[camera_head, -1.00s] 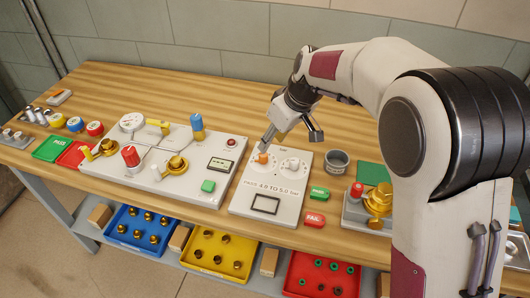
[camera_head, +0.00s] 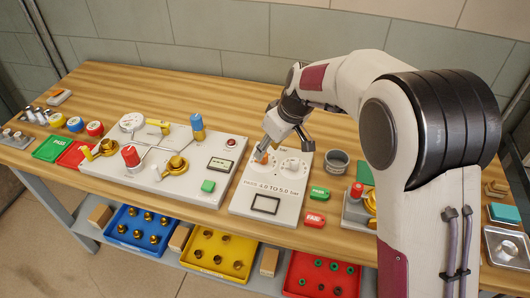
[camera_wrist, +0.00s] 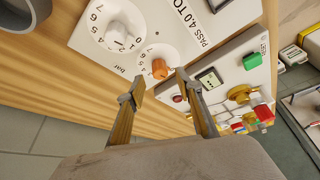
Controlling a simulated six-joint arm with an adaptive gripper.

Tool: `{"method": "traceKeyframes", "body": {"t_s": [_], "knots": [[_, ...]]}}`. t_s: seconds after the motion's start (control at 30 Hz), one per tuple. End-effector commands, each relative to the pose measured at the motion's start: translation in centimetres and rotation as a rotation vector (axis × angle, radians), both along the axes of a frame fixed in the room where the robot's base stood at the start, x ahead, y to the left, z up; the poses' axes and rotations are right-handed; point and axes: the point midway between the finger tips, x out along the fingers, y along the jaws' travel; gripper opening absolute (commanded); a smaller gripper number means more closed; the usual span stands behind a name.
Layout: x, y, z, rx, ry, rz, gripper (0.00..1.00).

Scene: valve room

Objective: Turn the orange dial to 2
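The orange dial (camera_head: 262,157) is on the left half of a white panel (camera_head: 240,200) marked "PASS 4.0 TO 5.0 bar". In the wrist view the orange dial (camera_wrist: 160,68) sits in a round numbered scale; the number it points to is too small to read. A white dial (camera_head: 291,163) is beside it, also in the wrist view (camera_wrist: 117,36). My gripper (camera_head: 285,147) is over the panel, one finger partly covering the orange dial in the head view. In the wrist view my gripper (camera_wrist: 159,88) is open and empty, its fingertips apart, with the dial beyond the gap between them.
A board (camera_head: 150,178) with a gauge, valves and a green button is left of the panel. A metal cup (camera_head: 337,160), a green tag (camera_head: 319,193) and a red tag (camera_head: 314,220) are right of it. Bare wood lies behind the panel.

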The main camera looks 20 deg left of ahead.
Motion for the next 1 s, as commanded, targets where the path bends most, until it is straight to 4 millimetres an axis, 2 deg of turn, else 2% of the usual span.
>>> {"method": "traceKeyframes", "body": {"t_s": [0.1, 0.3, 0.7, 0.73, 0.87, 1.0], "knots": [[0.2, 0.5, -1.4, -0.001, 0.002, 0.0, 0.35], [0.5, 1.0, -2.7, -0.001, 0.0, 0.0, 0.35], [0.6, 1.2, -3.2, 0.0, -0.001, 0.0, 0.35], [0.6, 1.2, -3.2, 0.0, 0.0, 0.0, 0.33], [0.6, 1.2, -3.2, 0.0, 0.0, 0.0, 0.0], [0.6, 1.2, -3.2, -0.001, 0.0, 0.0, 0.0]]}}
